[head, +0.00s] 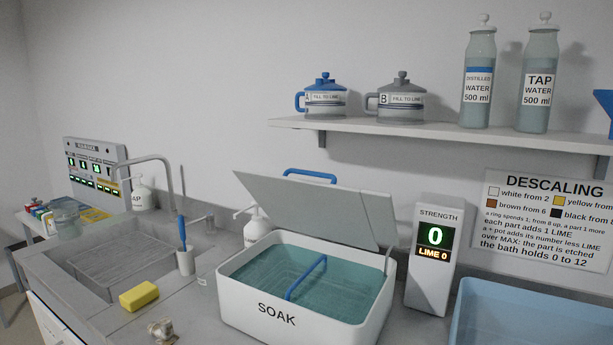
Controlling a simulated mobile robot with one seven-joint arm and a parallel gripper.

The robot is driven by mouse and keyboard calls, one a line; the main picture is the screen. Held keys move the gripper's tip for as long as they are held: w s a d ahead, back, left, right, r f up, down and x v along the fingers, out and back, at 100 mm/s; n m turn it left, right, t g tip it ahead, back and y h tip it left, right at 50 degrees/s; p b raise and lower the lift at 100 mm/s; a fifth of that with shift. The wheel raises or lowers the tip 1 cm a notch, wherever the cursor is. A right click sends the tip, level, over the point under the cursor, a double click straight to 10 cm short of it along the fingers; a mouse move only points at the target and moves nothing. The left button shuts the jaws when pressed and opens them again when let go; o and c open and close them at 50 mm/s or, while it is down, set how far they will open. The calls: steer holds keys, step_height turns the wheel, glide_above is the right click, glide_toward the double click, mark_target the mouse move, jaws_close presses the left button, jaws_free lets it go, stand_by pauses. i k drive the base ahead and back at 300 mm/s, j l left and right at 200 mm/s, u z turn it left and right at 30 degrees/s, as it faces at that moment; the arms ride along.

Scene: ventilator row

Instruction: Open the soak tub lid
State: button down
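The soak tub (262,314) is a white box marked SOAK, standing on the counter and holding teal liquid. Its grey lid (310,207) is raised and tilted up along the back of the tub, so the liquid shows. A blue handle (310,175) shows at the lid's top edge. A blue bar (305,278) shows at the tub's middle; I cannot tell if it is a part of the tub or lies in the liquid. My gripper is not in view.
A strength display (435,255) reading 0 and LIME 0 stands right of the tub, beside a blue tray (535,318). A sink (112,262), a yellow sponge (139,296) and a brush holder (185,262) are left. A shelf (440,133) with pots and bottles hangs above.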

mark_target(363, 218)
steer(key=k+z, duration=0.15)
steer(key=k, duration=0.45)
steer(key=z, duration=1.25)
steer(key=j, duration=0.4)
steer(key=k+j+z, duration=0.1)
steer(key=j, duration=0.3)
steer(key=k+j, duration=0.1)
steer(key=j, duration=0.3)
steer(key=k+j+z, duration=0.1)
steer(key=j, duration=0.3)
steer(key=i+j, duration=0.15)
steer(key=i, duration=0.3)
steer(key=i+j, duration=0.2)
steer(key=i, duration=0.3)
